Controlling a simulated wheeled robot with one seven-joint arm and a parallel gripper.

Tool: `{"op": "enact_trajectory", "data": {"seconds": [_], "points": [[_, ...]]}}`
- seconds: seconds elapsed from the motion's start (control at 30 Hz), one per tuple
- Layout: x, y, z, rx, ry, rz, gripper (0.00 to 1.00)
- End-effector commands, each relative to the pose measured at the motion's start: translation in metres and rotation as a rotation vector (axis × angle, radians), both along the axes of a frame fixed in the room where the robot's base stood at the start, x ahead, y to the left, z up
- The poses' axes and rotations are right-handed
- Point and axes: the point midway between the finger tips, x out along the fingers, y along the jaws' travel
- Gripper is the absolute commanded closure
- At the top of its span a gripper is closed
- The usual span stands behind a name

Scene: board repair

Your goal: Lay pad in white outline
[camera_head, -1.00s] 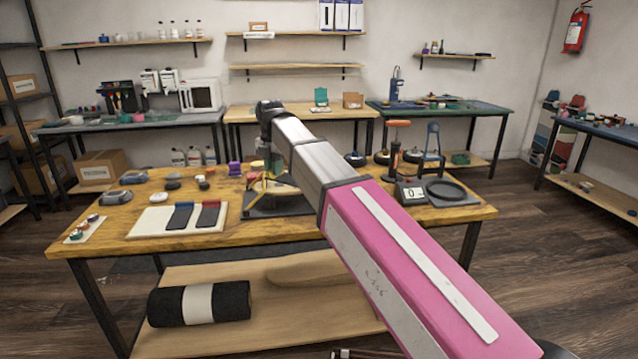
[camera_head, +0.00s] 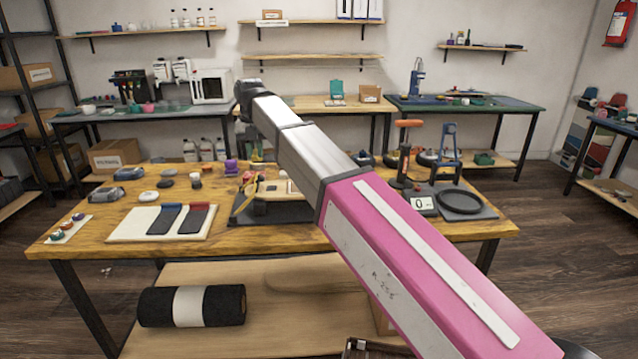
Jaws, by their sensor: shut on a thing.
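My arm, pink and silver, crosses the view from the lower right to a dark wrist joint at the upper middle. My gripper is not visible; the arm hides what lies past the wrist. I cannot make out a pad or a white outline for certain. Two dark flat pieces, one with a blue end (camera_head: 164,219) and one with a red end (camera_head: 194,219), lie side by side on a white board (camera_head: 122,224) on the wooden bench (camera_head: 85,243). A dark mat (camera_head: 262,214) carrying a yellowish piece (camera_head: 270,190) is partly covered by my arm.
A scale (camera_head: 423,206), a round black dish (camera_head: 460,202) and an orange-handled tool (camera_head: 404,160) stand at the right. Grey devices (camera_head: 107,194) and small parts occupy the back left. A black roll (camera_head: 160,307) lies on the lower shelf. The bench's front strip is clear.

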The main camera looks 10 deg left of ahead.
Motion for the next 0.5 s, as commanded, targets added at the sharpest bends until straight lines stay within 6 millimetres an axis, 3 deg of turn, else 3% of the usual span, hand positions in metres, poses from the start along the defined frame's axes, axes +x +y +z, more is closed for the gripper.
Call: {"op": "enact_trajectory", "data": {"seconds": [0.5], "points": [[0.038, -0.083, -0.055, 0.0, 0.001, -0.003, 1.0]]}}
